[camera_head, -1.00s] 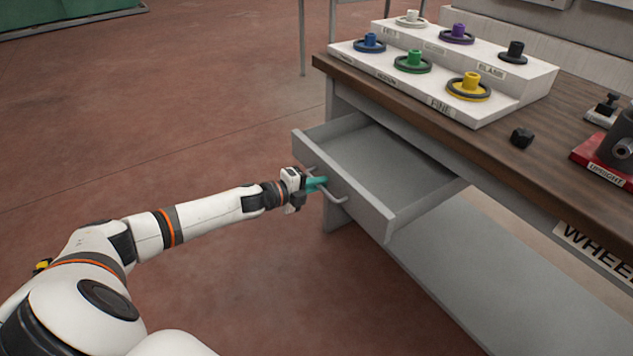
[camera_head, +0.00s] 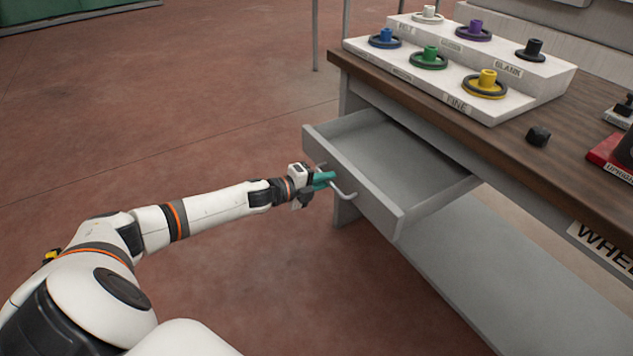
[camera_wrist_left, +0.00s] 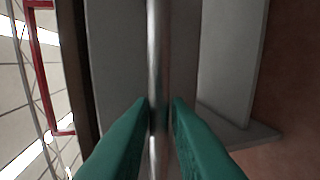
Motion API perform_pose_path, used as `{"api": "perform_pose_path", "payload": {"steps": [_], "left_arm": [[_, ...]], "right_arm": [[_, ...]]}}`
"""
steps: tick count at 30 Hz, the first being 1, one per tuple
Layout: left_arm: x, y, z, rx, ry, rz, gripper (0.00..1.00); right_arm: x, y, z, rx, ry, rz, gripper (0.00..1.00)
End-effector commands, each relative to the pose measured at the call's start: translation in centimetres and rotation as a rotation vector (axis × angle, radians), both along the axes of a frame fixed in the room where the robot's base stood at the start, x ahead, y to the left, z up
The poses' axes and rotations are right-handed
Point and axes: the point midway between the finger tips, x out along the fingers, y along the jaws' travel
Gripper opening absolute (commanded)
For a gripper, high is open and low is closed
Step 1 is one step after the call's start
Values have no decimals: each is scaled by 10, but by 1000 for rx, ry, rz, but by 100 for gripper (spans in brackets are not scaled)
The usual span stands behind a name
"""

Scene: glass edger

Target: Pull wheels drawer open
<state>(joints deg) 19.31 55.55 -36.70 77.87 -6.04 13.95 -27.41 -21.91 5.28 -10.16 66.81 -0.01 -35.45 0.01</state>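The grey wheels drawer (camera_head: 353,180) is pulled well out from under the workbench, its inside showing empty. Its front carries a thin metal bar handle (camera_head: 343,191). My left gripper (camera_head: 326,180), with teal fingers, is at this handle. In the left wrist view the bar (camera_wrist_left: 158,50) runs between the two fingertips (camera_wrist_left: 160,100), with narrow gaps on its sides, so the fingers look slightly open around it. My right gripper is not in view.
The wooden workbench top (camera_head: 470,125) overhangs the drawer. It carries a white stepped rack (camera_head: 425,80) with several coloured wheels, a small black knob (camera_head: 538,136) and a red device (camera_head: 610,155). A lower grey shelf (camera_head: 490,270) lies beneath. Floor left of the drawer is clear.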

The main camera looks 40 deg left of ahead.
Motion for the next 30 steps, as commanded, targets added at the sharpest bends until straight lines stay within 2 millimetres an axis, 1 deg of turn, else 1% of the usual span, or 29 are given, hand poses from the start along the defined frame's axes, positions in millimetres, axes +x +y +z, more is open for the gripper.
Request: {"api": "perform_pose_path", "payload": {"steps": [6,9,13,18,30], "left_arm": [[-30,12,5,1,5,0,16],[-43,17,8,3,4,-1,16],[-54,22,11,0,3,-1,16],[-61,25,13,1,2,-1,16],[-61,25,14,1,1,-1,16]], "right_arm": [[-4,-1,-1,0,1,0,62],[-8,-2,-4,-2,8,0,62],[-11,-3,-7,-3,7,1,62],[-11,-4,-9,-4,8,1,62],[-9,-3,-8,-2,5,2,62]]}}
